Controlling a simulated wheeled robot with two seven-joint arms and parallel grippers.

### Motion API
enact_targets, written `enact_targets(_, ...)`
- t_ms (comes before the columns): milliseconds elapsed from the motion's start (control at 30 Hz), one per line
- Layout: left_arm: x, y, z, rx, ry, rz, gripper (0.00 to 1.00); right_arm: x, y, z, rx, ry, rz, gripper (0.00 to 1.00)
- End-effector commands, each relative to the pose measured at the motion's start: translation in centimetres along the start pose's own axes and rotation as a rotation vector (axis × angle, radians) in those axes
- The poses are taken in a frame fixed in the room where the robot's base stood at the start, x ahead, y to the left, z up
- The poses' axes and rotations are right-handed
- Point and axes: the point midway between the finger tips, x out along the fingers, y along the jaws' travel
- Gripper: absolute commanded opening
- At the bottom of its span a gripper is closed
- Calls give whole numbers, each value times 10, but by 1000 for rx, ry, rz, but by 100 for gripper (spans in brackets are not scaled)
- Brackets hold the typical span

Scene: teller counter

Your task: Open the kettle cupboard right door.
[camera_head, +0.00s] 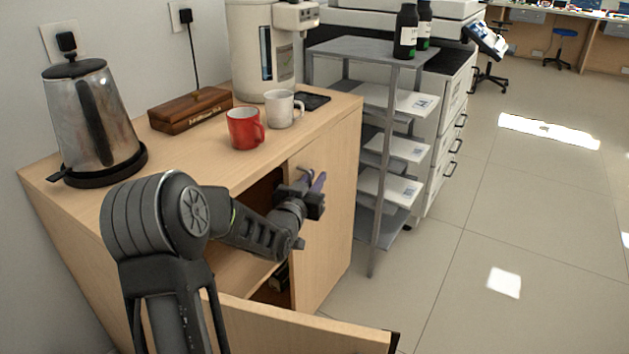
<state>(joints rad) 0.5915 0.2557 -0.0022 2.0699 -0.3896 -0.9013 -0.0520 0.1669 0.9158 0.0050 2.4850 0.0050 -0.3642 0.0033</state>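The kettle cupboard (192,138) is a light wooden cabinet with a steel kettle (92,115) on top. Its right door (333,215) stands upright and looks shut or nearly so. The other door (300,328) is swung out at the bottom of the view, showing the dark inside. My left gripper (313,181) is at the upper left part of the right door, close to its free edge. Its two fingertips show a small gap; any handle there is hidden by the gripper. My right gripper is not in view.
A red mug (244,128), a white mug (281,108), a wooden box (190,108) and a white dispenser (262,55) stand on the cupboard. A grey shelf rack (377,140) stands close by on the right. Open floor (440,290) lies in front.

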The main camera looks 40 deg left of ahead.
Motion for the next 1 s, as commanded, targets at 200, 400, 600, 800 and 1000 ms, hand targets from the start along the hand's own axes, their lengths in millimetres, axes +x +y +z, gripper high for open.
enact_targets(200,0,0,0,0,0,0,18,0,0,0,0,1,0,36)
enact_targets(400,0,0,0,1,0,0,3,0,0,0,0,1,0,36)
enact_targets(600,0,0,0,1,0,0,0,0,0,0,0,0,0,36)
enact_targets(800,0,0,0,1,1,0,0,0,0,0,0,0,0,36)
enact_targets(1000,0,0,0,1,1,0,0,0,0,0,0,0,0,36)
